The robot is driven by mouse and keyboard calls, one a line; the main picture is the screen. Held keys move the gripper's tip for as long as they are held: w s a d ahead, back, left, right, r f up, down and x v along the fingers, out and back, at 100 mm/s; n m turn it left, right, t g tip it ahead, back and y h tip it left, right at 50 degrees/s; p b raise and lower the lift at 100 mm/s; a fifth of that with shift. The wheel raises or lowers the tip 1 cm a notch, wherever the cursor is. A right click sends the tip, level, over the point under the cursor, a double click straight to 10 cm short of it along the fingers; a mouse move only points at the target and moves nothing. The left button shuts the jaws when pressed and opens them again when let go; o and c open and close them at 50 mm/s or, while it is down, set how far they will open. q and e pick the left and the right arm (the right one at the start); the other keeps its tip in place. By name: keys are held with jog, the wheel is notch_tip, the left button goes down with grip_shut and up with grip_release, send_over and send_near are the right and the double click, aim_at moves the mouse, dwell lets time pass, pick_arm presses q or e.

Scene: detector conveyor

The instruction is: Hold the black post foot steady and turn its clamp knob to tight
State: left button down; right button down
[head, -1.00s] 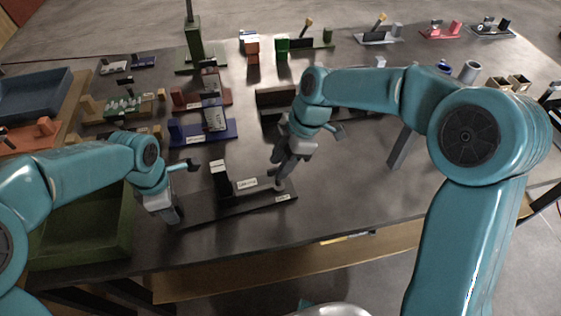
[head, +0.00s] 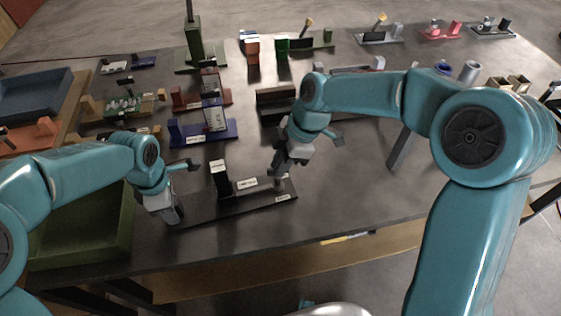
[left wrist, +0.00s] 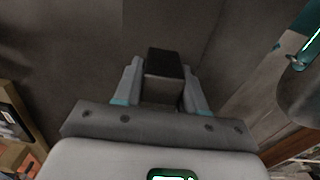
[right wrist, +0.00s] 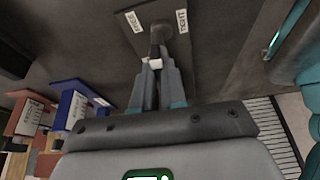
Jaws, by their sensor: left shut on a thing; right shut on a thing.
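The black post foot (head: 240,203) is a long dark base plate lying flat on the table, with an upright black post (head: 221,178) and white labels on it. My left gripper (head: 174,216) is shut on the foot's left end; the left wrist view shows the gripped black block (left wrist: 167,65) between the fingers. My right gripper (head: 279,182) is at the foot's right end, shut on the clamp knob (right wrist: 157,52). In the right wrist view the knob's top is partly hidden by the fingers. A label reading TIGHT (right wrist: 182,21) lies to the right of the knob there.
A blue fixture (head: 203,133) and a dark block (head: 276,97) stand behind the foot. A green tray (head: 85,225) is at the left. The table's front edge runs close in front of the foot.

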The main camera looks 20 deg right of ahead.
jog(key=m, duration=0.2)
jog(key=m+t, duration=0.1)
jog(key=shift+s+m+t+h, duration=0.1)
jog(key=shift+m+t+h, duration=0.2)
jog(key=shift+m, duration=0.1)
jog(key=shift+s+m+t+h, duration=0.1)
jog(key=shift+m+t+h, duration=0.35)
jog(key=shift+m, duration=1.45)
jog(key=c, duration=1.2)
grip_release()
jog(key=v, duration=1.2)
jog(key=shift+s, duration=0.1)
